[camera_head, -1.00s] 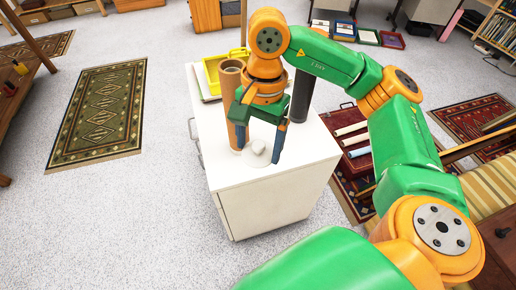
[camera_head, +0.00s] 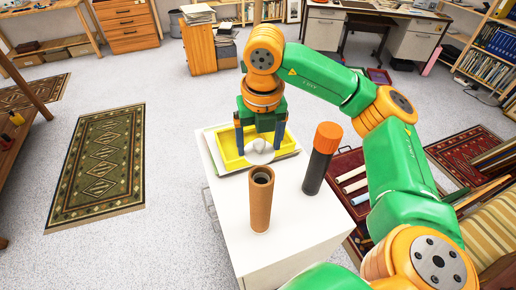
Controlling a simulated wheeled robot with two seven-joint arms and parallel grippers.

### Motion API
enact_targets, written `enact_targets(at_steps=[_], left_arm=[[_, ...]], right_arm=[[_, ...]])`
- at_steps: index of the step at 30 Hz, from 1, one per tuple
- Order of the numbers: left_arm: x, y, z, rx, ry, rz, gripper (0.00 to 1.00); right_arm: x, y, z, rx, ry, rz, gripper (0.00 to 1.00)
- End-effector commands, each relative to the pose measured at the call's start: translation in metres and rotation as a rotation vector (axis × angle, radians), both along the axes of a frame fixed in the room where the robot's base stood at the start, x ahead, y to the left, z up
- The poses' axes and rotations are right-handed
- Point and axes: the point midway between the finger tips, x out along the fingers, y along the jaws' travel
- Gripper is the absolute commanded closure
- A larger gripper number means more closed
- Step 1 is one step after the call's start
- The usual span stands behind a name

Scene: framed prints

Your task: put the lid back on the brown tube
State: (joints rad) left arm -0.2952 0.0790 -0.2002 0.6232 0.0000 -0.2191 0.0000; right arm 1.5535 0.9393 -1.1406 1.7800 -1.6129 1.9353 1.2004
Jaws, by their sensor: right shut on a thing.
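The brown tube (camera_head: 261,205) stands upright on the white cabinet top, and its dark open mouth faces up. A pale round lid with a knob (camera_head: 259,153) is between the fingers of my right gripper (camera_head: 261,140), which is shut on it. In the picture the gripper and lid are above and behind the tube, in front of the yellow tray; they are apart from the tube. Their exact height over the tray is hard to tell. My left gripper is not in view.
A dark tube with an orange cap (camera_head: 322,158) stands right of the brown tube. The yellow tray (camera_head: 228,148) lies at the cabinet's back. The white cabinet top (camera_head: 300,225) is clear around the brown tube's front and right.

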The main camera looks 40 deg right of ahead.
Motion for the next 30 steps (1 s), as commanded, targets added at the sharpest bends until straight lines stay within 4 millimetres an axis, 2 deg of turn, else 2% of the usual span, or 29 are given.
enact_targets(at_steps=[2, 8, 19, 30], left_arm=[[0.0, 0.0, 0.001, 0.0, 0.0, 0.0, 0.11], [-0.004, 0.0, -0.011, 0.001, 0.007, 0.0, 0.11], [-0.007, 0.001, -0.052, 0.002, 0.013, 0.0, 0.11], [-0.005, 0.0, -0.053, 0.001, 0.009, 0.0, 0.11]], right_arm=[[0.0, -0.001, 0.001, -0.001, 0.0, -0.03, 0.69], [0.0, -0.001, -0.013, -0.001, 0.001, -0.037, 0.69], [-0.001, -0.001, -0.06, 0.0, 0.0, -0.035, 0.69], [-0.001, -0.001, -0.063, 0.0, 0.0, -0.034, 0.69]])
